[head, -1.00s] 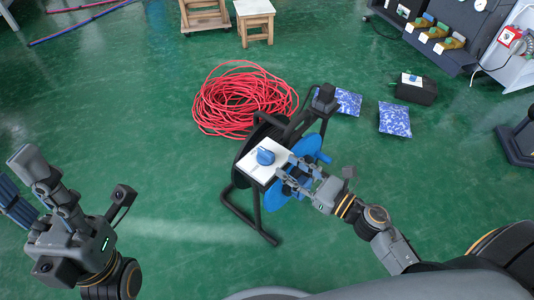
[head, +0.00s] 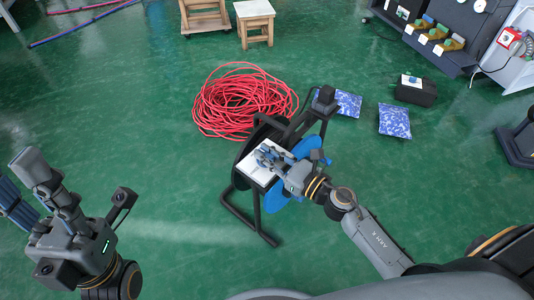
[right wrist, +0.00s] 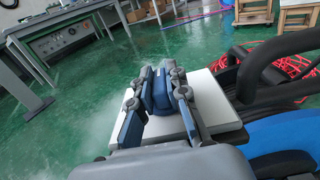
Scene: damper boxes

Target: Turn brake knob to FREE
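The blue brake knob (right wrist: 161,93) stands on a white plate (right wrist: 205,88) on the black-framed cable reel; the plate also shows in the head view (head: 255,174). My right gripper (right wrist: 158,88) is at the knob, with one finger on each side of it. The fingers lie very close to the knob, but I cannot tell whether they press on it. In the head view the fingers cover most of the knob, and no lettering can be read. My left gripper (head: 25,180) is open and empty at the left, far from the reel.
A red cable coil (head: 244,101) lies on the floor behind the reel. Two blue-and-white packets (head: 394,121) and a black box (head: 416,92) lie to the right. A wooden stool (head: 254,12) stands at the back. The green floor left of the reel is clear.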

